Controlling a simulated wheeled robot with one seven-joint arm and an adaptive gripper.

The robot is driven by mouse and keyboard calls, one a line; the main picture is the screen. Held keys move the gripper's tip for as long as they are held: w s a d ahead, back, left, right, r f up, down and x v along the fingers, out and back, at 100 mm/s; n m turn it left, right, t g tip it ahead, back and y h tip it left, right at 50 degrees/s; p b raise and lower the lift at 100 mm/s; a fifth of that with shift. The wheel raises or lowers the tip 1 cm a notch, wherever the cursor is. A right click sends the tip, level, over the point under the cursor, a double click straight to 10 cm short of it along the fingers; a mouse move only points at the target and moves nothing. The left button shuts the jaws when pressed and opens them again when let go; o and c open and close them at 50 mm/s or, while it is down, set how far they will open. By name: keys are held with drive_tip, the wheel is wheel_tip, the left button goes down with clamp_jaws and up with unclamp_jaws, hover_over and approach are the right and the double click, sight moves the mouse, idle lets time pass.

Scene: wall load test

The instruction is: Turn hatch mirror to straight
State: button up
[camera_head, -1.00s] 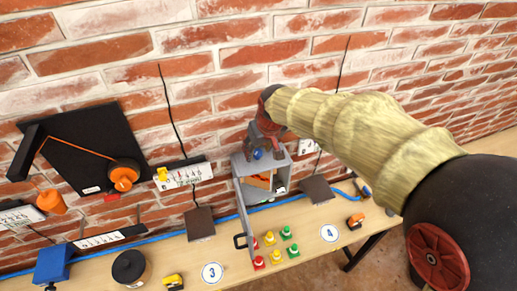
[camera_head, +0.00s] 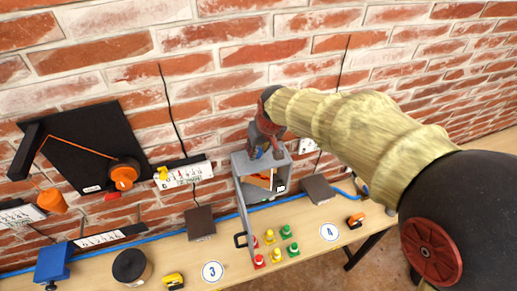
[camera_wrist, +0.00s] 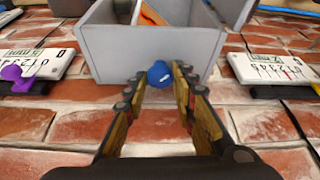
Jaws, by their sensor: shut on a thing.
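My gripper (camera_head: 267,151) is at the box top. In the wrist view, my gripper (camera_wrist: 160,84) is shut on a round blue knob (camera_wrist: 160,73) at the grey box wall (camera_wrist: 120,52).
Several small red, yellow and green cones (camera_head: 286,232) stand on the bench by the door. Dark plates (camera_head: 318,189) flank the box. White numbered strips (camera_head: 184,176) are on the wall. A black board (camera_head: 80,145) with an orange pulley is at the left.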

drive_tip(key=shift+c, duration=1.1)
drive_tip(key=n+b, duration=0.1)
drive_tip(key=n+y+b, duration=0.1)
drive_tip(key=n+b, duration=0.1)
drive_tip(key=shift+w+d+f+g, duration=0.1)
drive_tip(key=shift+d+f+g, duration=0.1)
drive_tip(key=shift+g, duration=0.1)
drive_tip(key=shift+w+r+n+g+y+b, duration=0.1)
drive_tip(key=shift+n+g+y+b, duration=0.25)
drive_tip(key=shift+n+b, duration=0.75)
drive_tip(key=shift+r+n+g+y+b, duration=0.1)
drive_tip(key=shift+n+g+y+b, duration=0.25)
drive_tip(key=shift+n+b, duration=0.75)
drive_tip(key=shift+n+p, duration=0.3)
drive_tip(key=shift+n, duration=0.1)
drive_tip(key=o, duration=1.1)
drive_tip(key=shift+o, duration=0.2)
drive_tip(key=v, duration=1.2)
